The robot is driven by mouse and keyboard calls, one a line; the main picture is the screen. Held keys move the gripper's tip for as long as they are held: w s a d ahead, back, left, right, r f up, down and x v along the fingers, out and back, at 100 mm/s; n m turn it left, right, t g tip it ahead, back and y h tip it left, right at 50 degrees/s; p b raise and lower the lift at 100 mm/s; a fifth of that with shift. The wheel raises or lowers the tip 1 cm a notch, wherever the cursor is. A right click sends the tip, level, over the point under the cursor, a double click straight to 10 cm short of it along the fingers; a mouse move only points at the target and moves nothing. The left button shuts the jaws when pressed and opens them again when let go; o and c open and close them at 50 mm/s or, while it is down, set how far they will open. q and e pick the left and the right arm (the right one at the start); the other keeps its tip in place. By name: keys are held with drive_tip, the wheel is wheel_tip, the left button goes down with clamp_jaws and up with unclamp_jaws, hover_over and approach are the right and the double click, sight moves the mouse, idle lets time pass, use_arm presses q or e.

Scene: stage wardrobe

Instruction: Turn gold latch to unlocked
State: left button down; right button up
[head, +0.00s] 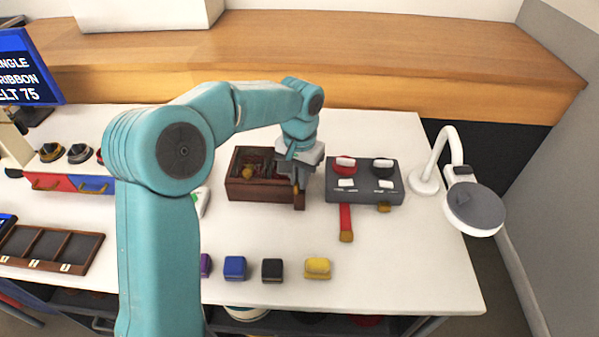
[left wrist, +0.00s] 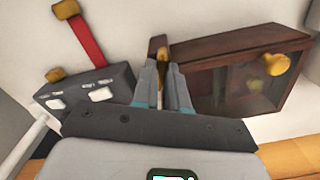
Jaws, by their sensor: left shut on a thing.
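A dark wooden box (head: 238,190) with a glass-looking top stands on the white table in the head view. It also shows in the left wrist view (left wrist: 215,55), with a round gold knob (left wrist: 277,64) on it. The gold latch (left wrist: 162,54) sits at the end of the box beside my fingers. My left gripper (head: 296,181) reaches down at the right end of the box. In the left wrist view its two fingers (left wrist: 163,80) are shut around the latch, which they partly hide. Whether the latch reads locked or unlocked cannot be told. My right gripper is not in view.
A grey control box (head: 365,195) with red and black knobs and a red strap stands just right. A white lamp (head: 470,205) is beyond it. Several small coloured blocks (head: 272,270) line the front. A compartment tray (head: 60,248) lies left.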

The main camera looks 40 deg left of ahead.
use_arm(q)
drive_tip(key=n, duration=0.4)
drive_tip(key=shift+w+n+p, duration=0.1)
drive_tip(key=shift+n+p, duration=0.3)
drive_tip(key=shift+n, duration=0.3)
drive_tip(key=c, duration=1.2)
unclamp_jaws()
drive_tip(key=shift+o, duration=0.2)
drive_tip(key=shift+r, duration=0.1)
wheel_tip(320, 180, up, 16)
drive_tip(key=p, duration=0.3)
drive_tip(key=shift+r, duration=0.1)
